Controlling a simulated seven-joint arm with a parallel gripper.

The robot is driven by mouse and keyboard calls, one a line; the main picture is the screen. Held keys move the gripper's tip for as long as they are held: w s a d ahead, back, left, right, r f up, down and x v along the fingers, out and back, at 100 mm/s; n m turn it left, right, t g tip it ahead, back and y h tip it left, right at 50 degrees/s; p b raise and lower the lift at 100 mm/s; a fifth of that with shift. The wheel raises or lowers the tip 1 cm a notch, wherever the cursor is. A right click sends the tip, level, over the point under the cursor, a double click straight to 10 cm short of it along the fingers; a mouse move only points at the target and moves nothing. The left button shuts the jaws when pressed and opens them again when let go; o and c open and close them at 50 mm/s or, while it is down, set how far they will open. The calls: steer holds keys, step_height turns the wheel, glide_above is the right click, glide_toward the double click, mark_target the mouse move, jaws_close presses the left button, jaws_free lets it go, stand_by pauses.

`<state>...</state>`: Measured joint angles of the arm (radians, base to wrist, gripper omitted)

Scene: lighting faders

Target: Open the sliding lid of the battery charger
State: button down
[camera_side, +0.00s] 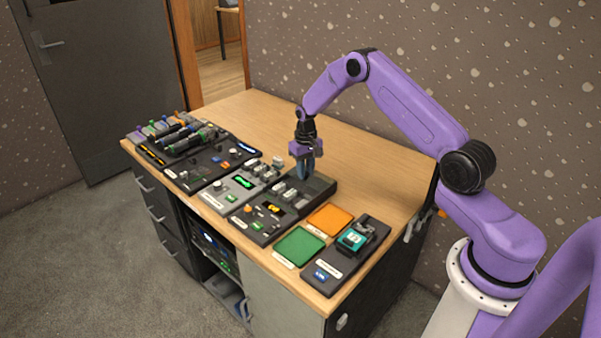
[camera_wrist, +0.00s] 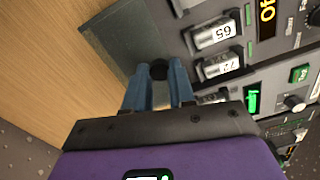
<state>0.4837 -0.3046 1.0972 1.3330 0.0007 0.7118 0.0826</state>
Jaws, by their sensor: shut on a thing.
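The battery charger appears to be the dark device (camera_side: 262,226) under my gripper, with light cylinders (camera_wrist: 215,36) marked with numbers lying in bays and a yellow display. A dark grey flat lid (camera_wrist: 118,36) lies at its far end and also shows in the side view (camera_side: 320,187). Several bays beside the lid are uncovered. My gripper (camera_side: 304,177) points down over the lid's near edge. In the wrist view its blue fingers (camera_wrist: 159,70) are shut on a round black knob (camera_wrist: 158,69) at the lid's edge. The knob is mostly hidden in the side view.
A grey device with a green display (camera_side: 242,182) and more panels (camera_side: 210,165) stand to the left. A green mat (camera_side: 299,246), an orange mat (camera_side: 330,219) and a dark unit with a teal block (camera_side: 354,239) are to the right. The desk behind (camera_side: 265,115) is clear.

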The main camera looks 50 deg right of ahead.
steer(key=c, duration=0.9)
jaws_free()
steer(key=shift+c, duration=0.2)
step_height(320, 180, up, 18)
steer(key=shift+f, duration=0.25)
